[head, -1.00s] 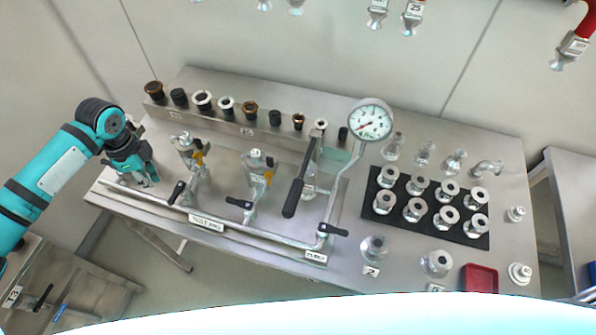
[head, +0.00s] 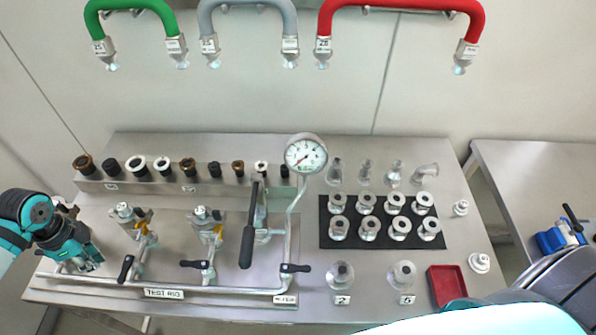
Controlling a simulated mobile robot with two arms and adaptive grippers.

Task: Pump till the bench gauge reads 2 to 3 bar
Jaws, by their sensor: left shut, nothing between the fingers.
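The bench gauge (head: 306,154) is a round white dial on a bent pipe. Its red needle points to the lower left; the scale is too small to read exactly. The pump lever (head: 248,240) has a long black grip that slopes toward me, left of the gauge pipe. The test rig (head: 190,292) is a steel pipe with several black-handled valves along the bench front. My left gripper (head: 90,263) is shut and empty over the bench's left end, well left of the lever. My right gripper is not in view.
Fittings stand on a black mat (head: 325,240) right of the gauge. A red tray (head: 447,284) lies at front right. A rail (head: 225,184) of caps runs along the back. Coloured hoses (head: 400,5) hang above. A side table (head: 530,160) stands right.

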